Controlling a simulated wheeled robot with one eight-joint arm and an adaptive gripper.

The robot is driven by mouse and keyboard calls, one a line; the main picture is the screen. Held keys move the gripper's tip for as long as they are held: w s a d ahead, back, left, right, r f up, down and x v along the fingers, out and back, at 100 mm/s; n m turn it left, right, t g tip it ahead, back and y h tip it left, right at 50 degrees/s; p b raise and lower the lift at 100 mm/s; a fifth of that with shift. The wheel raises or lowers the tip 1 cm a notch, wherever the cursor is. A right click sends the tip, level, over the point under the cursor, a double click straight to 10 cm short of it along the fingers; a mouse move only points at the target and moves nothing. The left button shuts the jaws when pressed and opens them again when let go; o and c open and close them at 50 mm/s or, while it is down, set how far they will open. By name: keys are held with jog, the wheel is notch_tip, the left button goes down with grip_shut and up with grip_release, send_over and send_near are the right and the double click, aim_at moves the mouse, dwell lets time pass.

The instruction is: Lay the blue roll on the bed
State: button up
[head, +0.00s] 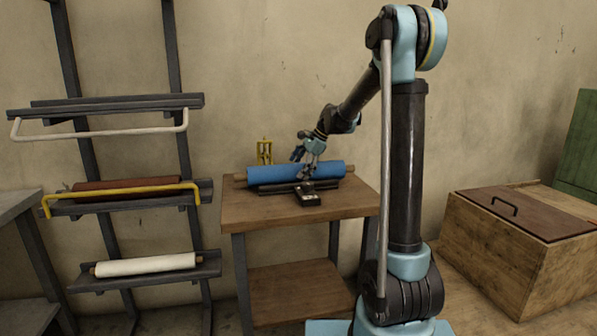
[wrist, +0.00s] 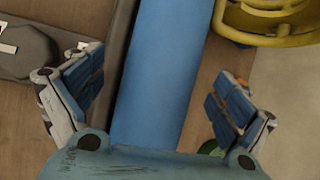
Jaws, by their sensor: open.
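The blue roll (head: 325,170) lies level on top of the wooden table (head: 240,212), with a bare core end showing at each side. In the wrist view the blue roll (wrist: 155,75) runs between my two open, spread fingers, with a gap on either side. A dark long bar (head: 268,190) runs along the roll's front side, with a black box (head: 309,199) in front of it. I cannot tell whether this bar is part of the bed, or what the roll rests on.
A yellow fixture (head: 264,152) stands behind the roll, close to one finger in the wrist view. A rack at left holds a brown roll (head: 120,184) behind a yellow bar (head: 125,195) and a white roll (head: 145,265). A wooden chest (head: 500,250) stands at right.

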jog(key=v, duration=1.1)
jog(key=shift+d+r, duration=0.1)
jog(key=shift+r, duration=0.2)
jog(key=shift+s+d+r, duration=0.1)
jog(key=shift+s+d, duration=0.05)
jog(key=shift+s, duration=0.05)
jog(key=s+d+f+n+h, duration=0.2)
jog(key=s+d+f+n, duration=0.2)
jog(key=s, duration=0.9)
jog(key=s+d+f+n+t+h, duration=0.1)
jog(key=s+d+f+n, duration=0.4)
jog(key=s+f, duration=0.6)
jog(key=s+d+f+n+h, duration=0.3)
jog(key=s+d+f, duration=0.4)
jog(key=s, duration=0.8)
jog(key=shift+s+d+f+n, duration=0.15)
jog(key=shift+s+d+n, duration=0.2)
jog(key=shift+d+n, duration=0.55)
